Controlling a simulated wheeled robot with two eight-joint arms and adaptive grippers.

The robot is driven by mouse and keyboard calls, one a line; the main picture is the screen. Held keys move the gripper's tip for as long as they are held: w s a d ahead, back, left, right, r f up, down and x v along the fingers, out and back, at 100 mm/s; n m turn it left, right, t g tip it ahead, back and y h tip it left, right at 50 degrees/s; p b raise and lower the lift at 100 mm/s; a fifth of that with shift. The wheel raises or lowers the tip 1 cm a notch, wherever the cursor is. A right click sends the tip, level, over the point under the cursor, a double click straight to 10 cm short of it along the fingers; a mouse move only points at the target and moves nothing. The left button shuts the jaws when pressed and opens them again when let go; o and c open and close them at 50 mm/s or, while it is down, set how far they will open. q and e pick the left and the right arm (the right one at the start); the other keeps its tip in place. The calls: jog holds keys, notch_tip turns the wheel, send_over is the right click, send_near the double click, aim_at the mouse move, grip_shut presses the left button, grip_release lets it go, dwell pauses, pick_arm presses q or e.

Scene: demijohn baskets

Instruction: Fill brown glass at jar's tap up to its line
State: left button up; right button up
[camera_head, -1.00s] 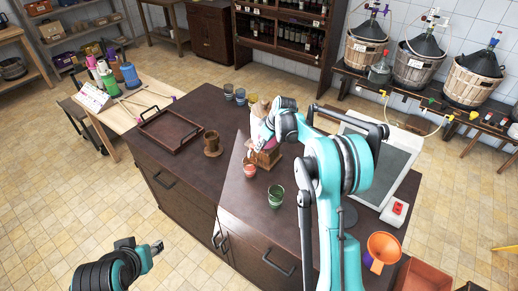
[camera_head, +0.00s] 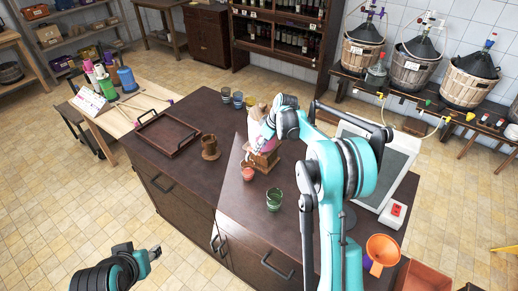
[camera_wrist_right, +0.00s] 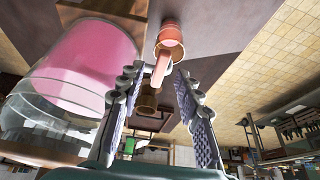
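A clear jar of pink liquid (camera_head: 257,124) stands on a wooden stand (camera_head: 263,160); it fills the left of the right wrist view (camera_wrist_right: 85,62). A reddish-brown glass (camera_head: 248,171) stands in front of the stand, on the tap side; it also shows in the right wrist view (camera_wrist_right: 171,38). A pinkish column reaches its mouth there; I cannot tell whether it is liquid or part of the tap. The fill line is not readable. My right gripper (camera_wrist_right: 157,76) is beside the jar with fingers apart, near the tap area. My left gripper (camera_head: 153,252) is away from the counter.
A green glass (camera_head: 274,200) stands in front of the stand. A brown mug (camera_head: 209,145), an empty tray (camera_head: 168,132) and several glasses (camera_head: 239,99) stand further back. An orange funnel (camera_head: 383,248) and a grey panel (camera_head: 377,166) are at the right.

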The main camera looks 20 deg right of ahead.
jog(key=v, duration=1)
jog(key=shift+f, duration=0.1)
dwell(1.1)
jog(key=p+x, duration=0.2)
jog(key=x, duration=1)
pick_arm(q)
jog(key=r, duration=0.1)
jog(key=w+r, duration=0.1)
jog(key=shift+d+r, duration=0.3)
jog(key=shift+d, duration=0.05)
pick_arm(e)
jog(key=shift+s+a, duration=0.1)
grip_shut()
